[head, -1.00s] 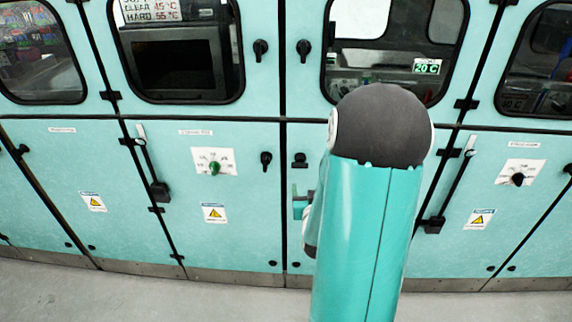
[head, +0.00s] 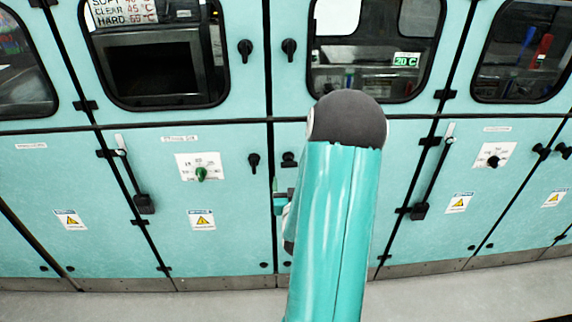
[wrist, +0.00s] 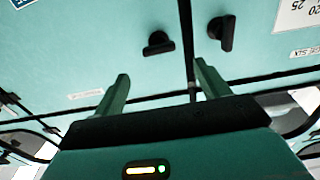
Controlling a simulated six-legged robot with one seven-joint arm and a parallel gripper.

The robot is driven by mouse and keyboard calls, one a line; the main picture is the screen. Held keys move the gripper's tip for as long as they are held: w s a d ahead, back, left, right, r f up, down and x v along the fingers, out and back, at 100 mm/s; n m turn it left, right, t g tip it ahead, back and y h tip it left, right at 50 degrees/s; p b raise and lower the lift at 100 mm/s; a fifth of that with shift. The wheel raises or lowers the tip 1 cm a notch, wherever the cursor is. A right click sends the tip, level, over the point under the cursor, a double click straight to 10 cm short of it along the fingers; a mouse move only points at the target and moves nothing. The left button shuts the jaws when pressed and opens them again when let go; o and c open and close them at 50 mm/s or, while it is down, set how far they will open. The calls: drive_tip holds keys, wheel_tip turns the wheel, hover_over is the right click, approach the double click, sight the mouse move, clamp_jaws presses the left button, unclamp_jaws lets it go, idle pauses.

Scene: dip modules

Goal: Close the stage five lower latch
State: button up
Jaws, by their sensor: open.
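A black latch (head: 288,159) on the lower door right of the central seam lies sideways; I take it as the stage five lower latch. It is partly beside my arm, and its door is largely hidden by the arm. In the wrist view, which is upside down, this latch (wrist: 158,43) lies roughly level beyond the fingertips. My gripper (wrist: 163,80) is open and empty, its two green fingers apart. It shows as a small teal part (head: 279,202) below the latch in the head view, not touching it.
The neighbouring stage six latch (head: 254,160) hangs upright, close to the left. Its door carries a green-knobbed dial (head: 201,172). Upper latches (head: 245,50) sit above the horizontal seam. Barred door fittings (head: 434,172) stand out at the right. Grey floor (head: 200,304) lies clear in front.

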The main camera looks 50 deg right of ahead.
sight(290, 166)
drive_tip(key=x, duration=1)
drive_tip(key=shift+s, duration=0.1)
drive_tip(key=c, duration=1)
